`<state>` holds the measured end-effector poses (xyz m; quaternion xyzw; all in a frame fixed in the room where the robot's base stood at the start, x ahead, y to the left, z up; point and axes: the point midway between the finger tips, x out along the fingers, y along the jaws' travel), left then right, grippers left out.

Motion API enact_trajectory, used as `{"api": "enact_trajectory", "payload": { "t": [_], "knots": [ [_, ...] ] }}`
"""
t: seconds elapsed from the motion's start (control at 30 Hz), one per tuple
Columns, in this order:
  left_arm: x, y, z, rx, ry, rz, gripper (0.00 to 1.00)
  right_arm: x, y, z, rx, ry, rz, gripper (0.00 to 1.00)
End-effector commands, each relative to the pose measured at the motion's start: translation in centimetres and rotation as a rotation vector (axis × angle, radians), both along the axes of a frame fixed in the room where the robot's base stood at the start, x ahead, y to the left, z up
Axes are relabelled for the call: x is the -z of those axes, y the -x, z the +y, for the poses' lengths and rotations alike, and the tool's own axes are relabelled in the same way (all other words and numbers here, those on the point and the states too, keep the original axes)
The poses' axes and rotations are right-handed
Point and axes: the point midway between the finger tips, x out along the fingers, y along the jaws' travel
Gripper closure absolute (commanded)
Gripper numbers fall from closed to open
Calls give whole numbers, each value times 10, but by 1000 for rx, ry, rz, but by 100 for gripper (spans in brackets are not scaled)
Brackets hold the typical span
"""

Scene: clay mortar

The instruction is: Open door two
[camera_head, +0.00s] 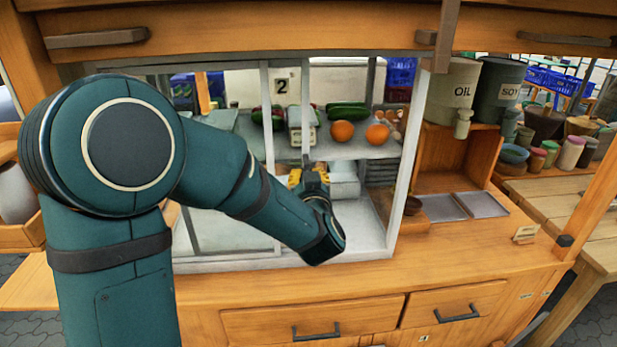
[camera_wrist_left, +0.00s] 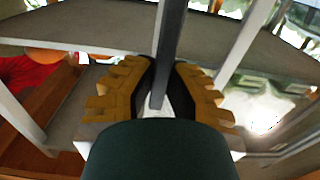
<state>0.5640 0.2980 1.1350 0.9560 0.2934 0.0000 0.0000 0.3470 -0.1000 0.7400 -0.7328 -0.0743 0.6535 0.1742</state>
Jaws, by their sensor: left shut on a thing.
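Door two, marked by a "2" label (camera_head: 282,86), is a glass panel with pale upright frame bars in the display case. My left gripper (camera_head: 310,177) is at the lower part of the door's upright edge in the head view, partly hidden by my wrist. In the left wrist view my gripper's yellow-padded fingers (camera_wrist_left: 160,95) are shut on a dark upright bar, the door handle (camera_wrist_left: 172,40). The bar stands between the fingers and runs up out of the frame. My right gripper is in neither view.
Oranges (camera_head: 342,131) and cucumbers (camera_head: 347,110) lie on the case's shelf. An oil canister (camera_head: 455,90) stands at right. The wooden counter (camera_head: 470,255) in front is mostly clear, with metal trays (camera_head: 482,204) at right. My left arm hides the case's left part.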

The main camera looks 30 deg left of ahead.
Motion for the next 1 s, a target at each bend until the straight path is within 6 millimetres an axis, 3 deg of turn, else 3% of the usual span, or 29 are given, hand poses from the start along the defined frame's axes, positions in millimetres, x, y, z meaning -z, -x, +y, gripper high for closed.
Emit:
{"api": "enact_trajectory", "payload": {
  "t": [0.03,0.07,0.13,0.53,1.0],
  "knots": [
    [-2,-1,0,0,-1,-4,100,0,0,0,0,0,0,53],
    [-2,-1,0,0,-1,-4,79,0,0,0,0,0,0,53],
    [-1,-1,0,0,-1,-3,56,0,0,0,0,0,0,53],
    [-1,4,-5,3,0,-1,56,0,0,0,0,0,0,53],
    [-1,57,-40,3,0,-2,56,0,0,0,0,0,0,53]
  ]
}}
